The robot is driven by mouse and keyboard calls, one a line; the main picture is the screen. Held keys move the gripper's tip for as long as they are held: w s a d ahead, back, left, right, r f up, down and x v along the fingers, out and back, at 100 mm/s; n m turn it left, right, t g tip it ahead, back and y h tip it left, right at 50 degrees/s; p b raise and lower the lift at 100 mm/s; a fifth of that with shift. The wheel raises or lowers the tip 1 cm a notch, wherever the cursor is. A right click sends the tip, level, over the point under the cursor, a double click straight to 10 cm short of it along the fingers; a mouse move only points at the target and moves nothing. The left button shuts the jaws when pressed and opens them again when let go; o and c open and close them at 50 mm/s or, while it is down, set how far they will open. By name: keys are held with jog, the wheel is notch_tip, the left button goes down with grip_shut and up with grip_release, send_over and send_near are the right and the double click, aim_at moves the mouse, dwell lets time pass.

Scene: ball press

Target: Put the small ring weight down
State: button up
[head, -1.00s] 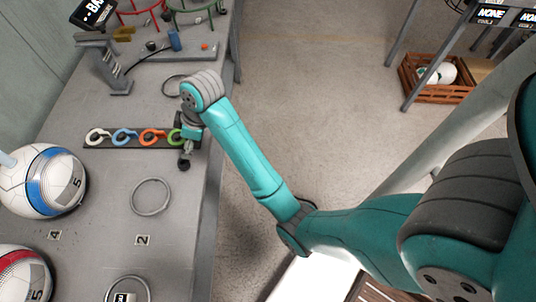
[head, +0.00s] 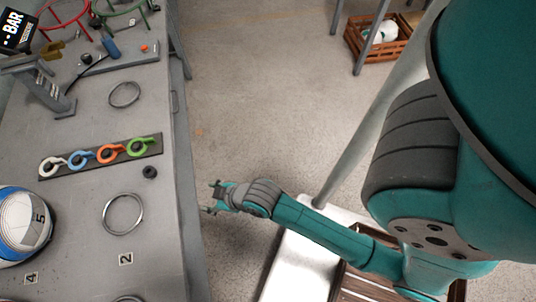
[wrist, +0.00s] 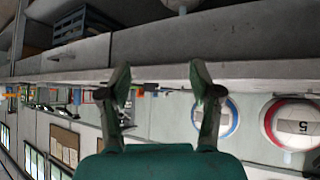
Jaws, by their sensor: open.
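A small dark ring (head: 150,172), which looks like the small ring weight, lies flat on the grey table (head: 80,210), near the green end of a dark strip. My gripper (head: 212,197) is open and empty, to the right of the ring and just past the table's right edge in the head view. In the wrist view, my gripper (wrist: 160,84) has its two fingers spread with nothing between them. I cannot make out the small ring in the wrist view.
The dark strip (head: 70,169) holds white, blue, orange and green handled rings. Grey hoops (head: 123,236) lie on the table. A blue-and-white ball (head: 22,226) is at the left. Red and green stands are at the back. Open floor (head: 260,110) lies right of the table.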

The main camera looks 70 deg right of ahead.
jog(key=s+r+m+t, duration=0.1)
jog(key=s+r+t, duration=0.1)
jog(key=s+r, duration=0.5)
jog(key=s+r+m+t, duration=0.1)
jog(key=s+r+t, duration=0.2)
jog(key=s+r, duration=0.5)
jog(key=s, duration=0.7)
jog(key=shift+t+h, duration=0.3)
jog(key=shift+h, duration=0.1)
jog(key=shift+a+r, duration=0.1)
